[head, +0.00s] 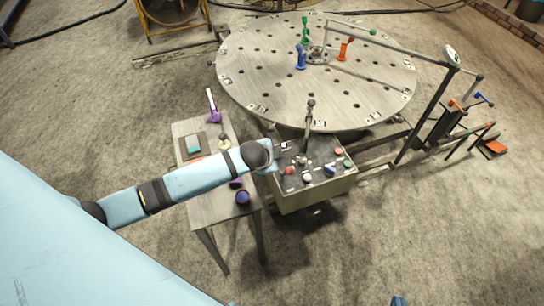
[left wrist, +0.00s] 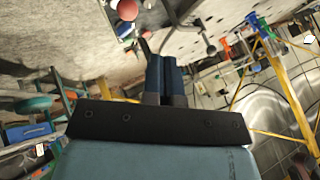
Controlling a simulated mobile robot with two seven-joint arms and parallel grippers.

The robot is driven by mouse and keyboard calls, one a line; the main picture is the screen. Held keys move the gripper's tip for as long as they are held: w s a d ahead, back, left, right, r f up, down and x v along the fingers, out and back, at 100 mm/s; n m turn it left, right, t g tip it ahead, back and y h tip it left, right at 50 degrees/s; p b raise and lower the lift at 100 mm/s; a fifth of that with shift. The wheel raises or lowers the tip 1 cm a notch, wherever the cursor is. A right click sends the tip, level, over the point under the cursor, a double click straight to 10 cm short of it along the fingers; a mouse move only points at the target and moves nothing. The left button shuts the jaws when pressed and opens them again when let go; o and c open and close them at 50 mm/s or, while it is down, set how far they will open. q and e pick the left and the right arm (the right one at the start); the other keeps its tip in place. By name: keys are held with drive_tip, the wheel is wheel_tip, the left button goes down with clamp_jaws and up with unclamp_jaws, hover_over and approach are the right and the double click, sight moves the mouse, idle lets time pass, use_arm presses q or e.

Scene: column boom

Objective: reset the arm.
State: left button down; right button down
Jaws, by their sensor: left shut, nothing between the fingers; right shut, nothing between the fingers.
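My left arm reaches in from the left of the head view, over the small table. Its gripper (head: 270,169) is mostly hidden by the wrist and is close to a red button (head: 289,171) on the control box (head: 318,190). In the left wrist view my left gripper (left wrist: 162,62) is shut and empty, with the red button (left wrist: 127,9) beyond its tips. I cannot tell whether they touch. My right gripper (head: 398,300) only just shows at the bottom edge, shut and empty. A thin boom arm (head: 395,46) extends over the round table.
The round perforated table (head: 245,85) carries green, blue and orange clamps. The control box has several coloured buttons and an upright lever (head: 309,118). A small table (head: 208,208) with loose items stands below my left arm. The floor at lower right is clear.

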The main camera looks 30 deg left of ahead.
use_arm(q)
drive_tip(key=shift+s+r, duration=0.3)
idle(0.4)
drive_tip(key=s+d+f+n+t+h, duration=0.1)
drive_tip(key=s+d+f+n+h, duration=0.15)
drive_tip(key=s, duration=0.35)
drive_tip(key=s+d+f+n+h, duration=0.1)
drive_tip(key=s+d, duration=0.3)
drive_tip(key=s, duration=0.1)
drive_tip(key=s+n+t, duration=0.2)
drive_tip(key=s+n, duration=0.2)
drive_tip(key=s, duration=0.7)
drive_tip(key=shift+a+r, duration=0.2)
drive_tip(key=shift+a, duration=0.2)
